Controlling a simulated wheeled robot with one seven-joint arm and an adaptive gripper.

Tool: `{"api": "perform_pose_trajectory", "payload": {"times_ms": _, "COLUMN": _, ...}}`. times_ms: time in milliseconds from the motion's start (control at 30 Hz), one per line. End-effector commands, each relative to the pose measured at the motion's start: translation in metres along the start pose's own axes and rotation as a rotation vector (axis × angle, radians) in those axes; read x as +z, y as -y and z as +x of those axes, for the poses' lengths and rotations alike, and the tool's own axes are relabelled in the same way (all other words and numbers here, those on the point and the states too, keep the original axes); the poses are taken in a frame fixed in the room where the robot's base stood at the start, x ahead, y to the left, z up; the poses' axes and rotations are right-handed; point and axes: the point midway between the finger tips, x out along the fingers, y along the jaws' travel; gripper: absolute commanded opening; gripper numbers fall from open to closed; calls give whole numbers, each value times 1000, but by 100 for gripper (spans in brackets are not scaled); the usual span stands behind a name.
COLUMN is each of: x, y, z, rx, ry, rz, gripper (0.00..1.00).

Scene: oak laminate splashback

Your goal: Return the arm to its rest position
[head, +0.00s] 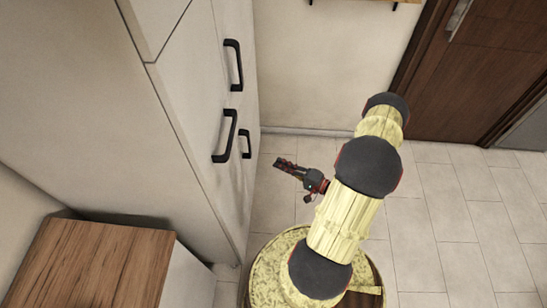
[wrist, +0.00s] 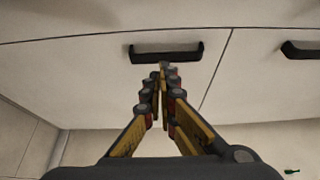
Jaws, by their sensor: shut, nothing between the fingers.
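My arm (head: 345,220) is pale yellow with dark joints and rises from my round base at the lower middle of the head view. My gripper (head: 279,163) points left toward the tall pale cabinet. In the head view a strip of floor shows between its tips and the cabinet's handles. In the wrist view my gripper (wrist: 163,70) has its fingertips together and empty, in line with a black handle (wrist: 185,54). I cannot tell the exact distance to that handle from the wrist view.
The tall cabinet (head: 185,90) with black handles (head: 234,66) stands left of my arm. A wooden counter (head: 95,265) is at the lower left. A brown door (head: 485,70) is at the upper right. Tiled floor (head: 460,210) is clear on the right.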

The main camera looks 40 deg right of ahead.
Motion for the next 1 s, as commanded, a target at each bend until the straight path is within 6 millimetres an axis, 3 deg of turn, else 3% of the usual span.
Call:
{"api": "perform_pose_trajectory", "payload": {"times_ms": 433, "x": 4, "y": 0, "z": -11, "rx": 0, "ry": 0, "rz": 4, "gripper": 0}}
{"api": "perform_pose_trajectory", "payload": {"times_ms": 600, "x": 6, "y": -6, "z": -11, "rx": 20, "ry": 7, "rz": 133, "gripper": 0}}
{"api": "perform_pose_trajectory", "payload": {"times_ms": 667, "x": 16, "y": -11, "z": -11, "rx": 43, "ry": 37, "rz": 221, "gripper": 0}}
{"api": "perform_pose_trajectory", "payload": {"times_ms": 833, "x": 75, "y": -19, "z": -18, "rx": 149, "ry": 188, "rz": 517, "gripper": 0}}
{"api": "perform_pose_trajectory", "payload": {"times_ms": 1000, "x": 113, "y": 1, "z": -34, "rx": 318, "ry": 351, "rz": 685, "gripper": 0}}
